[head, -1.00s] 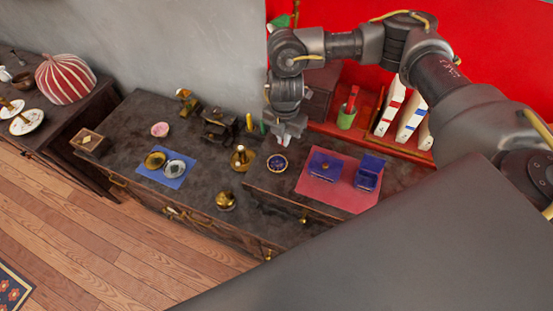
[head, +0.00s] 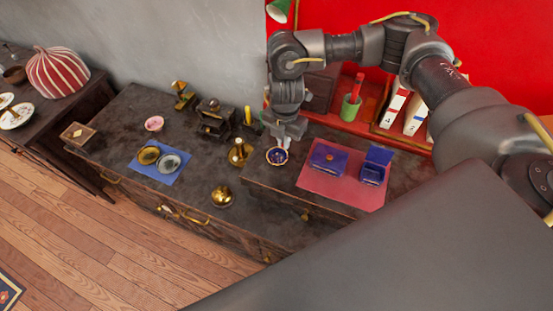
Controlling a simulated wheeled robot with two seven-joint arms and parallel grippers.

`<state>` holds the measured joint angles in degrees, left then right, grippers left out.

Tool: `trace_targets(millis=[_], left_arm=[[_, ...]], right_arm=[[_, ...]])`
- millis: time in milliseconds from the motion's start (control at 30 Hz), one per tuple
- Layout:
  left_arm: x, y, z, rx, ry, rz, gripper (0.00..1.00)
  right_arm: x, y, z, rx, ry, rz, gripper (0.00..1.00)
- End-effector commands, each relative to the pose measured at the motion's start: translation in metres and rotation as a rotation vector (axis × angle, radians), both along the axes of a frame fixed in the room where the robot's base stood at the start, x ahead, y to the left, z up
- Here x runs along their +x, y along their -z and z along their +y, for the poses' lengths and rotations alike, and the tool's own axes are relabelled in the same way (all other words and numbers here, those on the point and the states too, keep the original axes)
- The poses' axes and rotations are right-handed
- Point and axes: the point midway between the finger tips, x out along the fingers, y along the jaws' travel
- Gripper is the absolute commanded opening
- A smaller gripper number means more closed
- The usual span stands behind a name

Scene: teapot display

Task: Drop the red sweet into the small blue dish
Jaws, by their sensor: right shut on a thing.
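The small blue dish (head: 277,157) with a pale rim stands on the dark cabinet top, left of the red mat. My right gripper (head: 284,142) hangs above and just beside the dish's back right edge, fingers pointing down. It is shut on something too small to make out. The red sweet cannot be made out clearly; a small reddish spot shows inside the dish, but I cannot tell what it is. My left gripper is not in view.
A red mat (head: 342,195) carries a blue box (head: 327,157) and an open blue box (head: 375,165) on the right. A brass bell-like piece (head: 240,153) stands left of the dish.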

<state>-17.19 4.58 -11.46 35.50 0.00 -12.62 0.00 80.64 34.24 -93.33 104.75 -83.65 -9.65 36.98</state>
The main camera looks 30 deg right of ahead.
Motion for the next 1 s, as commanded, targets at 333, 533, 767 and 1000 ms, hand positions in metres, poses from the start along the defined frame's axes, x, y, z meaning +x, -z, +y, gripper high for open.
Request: trace_targets(millis=[333, 533, 767, 1000], left_arm=[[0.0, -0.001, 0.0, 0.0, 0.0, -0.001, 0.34], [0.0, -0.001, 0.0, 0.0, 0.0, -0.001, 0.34], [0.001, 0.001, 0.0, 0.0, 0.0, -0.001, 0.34], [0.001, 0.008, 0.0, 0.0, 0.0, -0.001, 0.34]], right_arm=[[0.0, -0.001, 0.0, 0.0, 0.0, 0.0, 0.32], [0.0, -0.001, 0.0, 0.0, 0.0, 0.0, 0.32], [0.001, -0.025, 0.0, 0.0, -0.002, -0.005, 0.32], [0.002, -0.072, 0.0, 0.0, -0.002, -0.006, 0.32]])
